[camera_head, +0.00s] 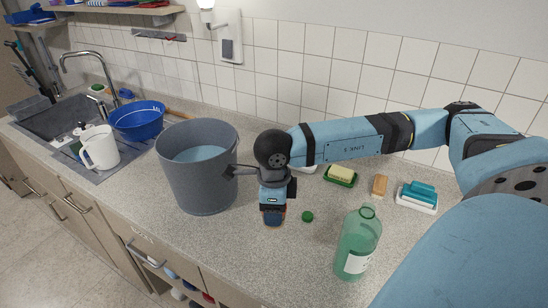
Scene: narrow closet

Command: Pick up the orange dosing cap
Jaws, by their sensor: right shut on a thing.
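My right gripper (273,218) points down over the counter, between the grey bucket and the green bottle. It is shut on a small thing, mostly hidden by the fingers. A thin orange edge shows beside the fingertips, which fits the orange dosing cap (285,213). I cannot tell whether it touches the counter. My left gripper is not in view.
A grey bucket (178,180) of water stands close left of the gripper.

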